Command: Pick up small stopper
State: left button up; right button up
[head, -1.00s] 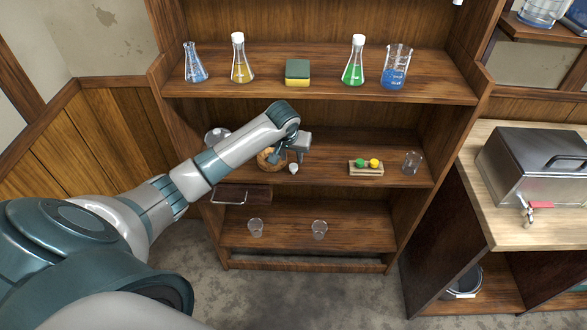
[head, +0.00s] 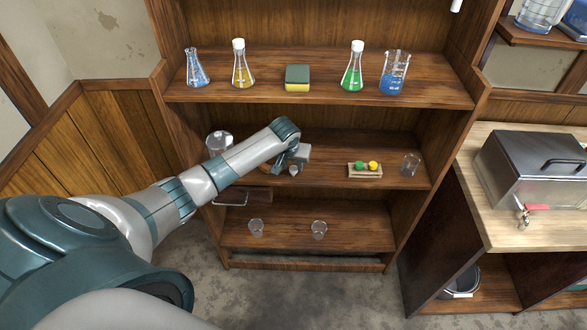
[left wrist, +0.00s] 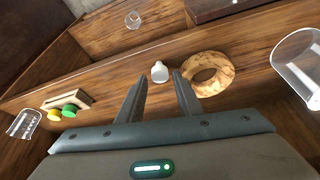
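A small white piece, which looks like the small stopper (head: 293,170), stands on the middle shelf near its front edge. In the left wrist view the stopper (left wrist: 159,72) is upright with a rounded body and a narrower top. My left gripper (left wrist: 160,84) is open, its two fingers to either side of the line to the stopper, with the tips close to it and no visible grip. In the head view the left gripper (head: 291,160) is over the middle shelf and partly hides the stopper's surroundings. My right gripper is not in view.
A cork ring (left wrist: 208,74) lies right beside the right finger. A clear glass vessel (left wrist: 300,68) stands farther right. A wooden holder (head: 365,170) with green and yellow pieces and a beaker (head: 410,164) stand along the shelf. The upper shelf (head: 330,92) holds flasks and a sponge.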

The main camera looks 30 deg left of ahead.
aim_at(293, 172)
pick_arm(q)
jog(key=shift+x, duration=1.25)
grip_shut()
